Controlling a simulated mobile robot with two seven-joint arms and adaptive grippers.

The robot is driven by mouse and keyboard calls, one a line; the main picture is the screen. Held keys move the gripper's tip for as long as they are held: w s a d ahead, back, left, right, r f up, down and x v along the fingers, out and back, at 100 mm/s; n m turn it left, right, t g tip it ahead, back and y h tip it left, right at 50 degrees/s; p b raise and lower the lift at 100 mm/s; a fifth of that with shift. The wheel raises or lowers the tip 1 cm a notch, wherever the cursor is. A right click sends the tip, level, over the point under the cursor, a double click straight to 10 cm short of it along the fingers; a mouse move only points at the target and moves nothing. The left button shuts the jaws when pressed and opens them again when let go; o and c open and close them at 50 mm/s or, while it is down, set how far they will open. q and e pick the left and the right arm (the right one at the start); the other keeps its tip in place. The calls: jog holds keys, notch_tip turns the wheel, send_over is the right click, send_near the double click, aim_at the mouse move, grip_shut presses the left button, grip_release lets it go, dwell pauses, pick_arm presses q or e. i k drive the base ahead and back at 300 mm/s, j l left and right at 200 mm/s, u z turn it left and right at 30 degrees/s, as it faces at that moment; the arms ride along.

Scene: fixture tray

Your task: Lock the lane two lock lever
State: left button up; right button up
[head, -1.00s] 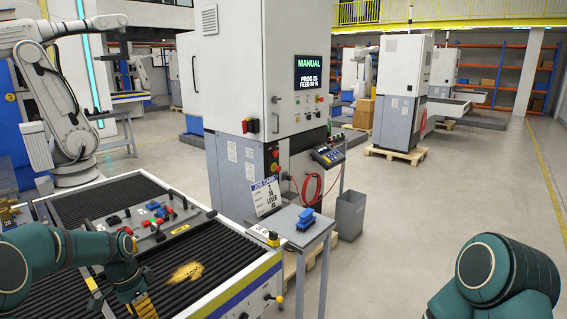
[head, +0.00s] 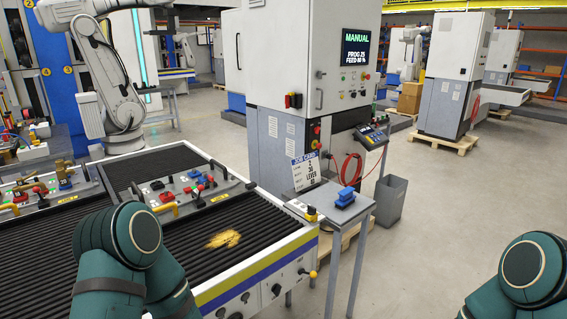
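A fixture tray table with a ribbed black bed (head: 270,222) stands at the front left. On the table's front side are several dark knobs and a yellow-tipped lever (head: 310,273). I cannot tell which lever belongs to lane two. My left arm covers part of the bed; neither gripper shows.
A small side table (head: 330,204) holds a job card (head: 304,171) and a blue block (head: 346,196). A grey bin (head: 391,200) and the machine cabinet (head: 290,80) stand behind. A white robot arm (head: 118,105) stands behind the tray table. Open floor lies to the right.

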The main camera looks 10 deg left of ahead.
aim_at(313, 274)
jog(key=u, duration=0.95)
jog(key=z, duration=0.95)
jog(key=i+l+z, duration=0.3)
jog(key=i, duration=0.2)
jog(key=i+z, duration=0.3)
jog(key=i, duration=0.25)
